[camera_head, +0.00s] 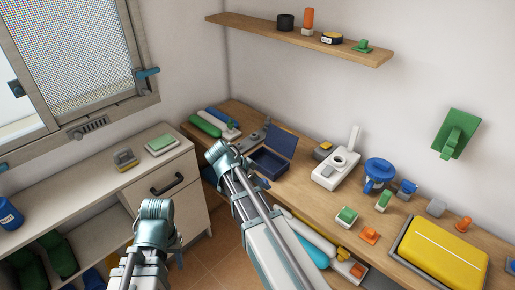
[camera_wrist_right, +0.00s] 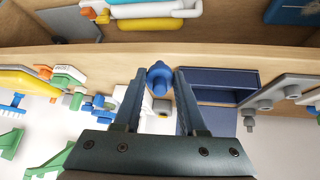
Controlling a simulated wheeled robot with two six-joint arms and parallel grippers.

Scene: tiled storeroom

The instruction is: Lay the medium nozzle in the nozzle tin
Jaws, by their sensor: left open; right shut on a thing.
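The nozzle tin is a dark blue open box with its lid raised (camera_head: 268,163), at the back of the bench; in the right wrist view its compartment (camera_wrist_right: 220,78) lies just right of the fingers. My right gripper (camera_wrist_right: 158,78) is shut on a blue nozzle (camera_wrist_right: 158,72), which is held between the fingertips beside the tin, not inside it. In the head view my right arm hides most of that gripper, and I cannot make out the nozzle there. My left gripper (camera_head: 177,258) hangs low, away from the bench, open; its fingers are mostly hidden.
Left of the tin lie green and white bottles (camera_head: 207,124) and grey fittings. Right of it stand a white device (camera_head: 337,169), a blue round item (camera_head: 379,170), small blocks and a yellow case (camera_head: 440,250). A wall shelf (camera_head: 310,40) hangs above. A white cabinet (camera_head: 165,160) stands left.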

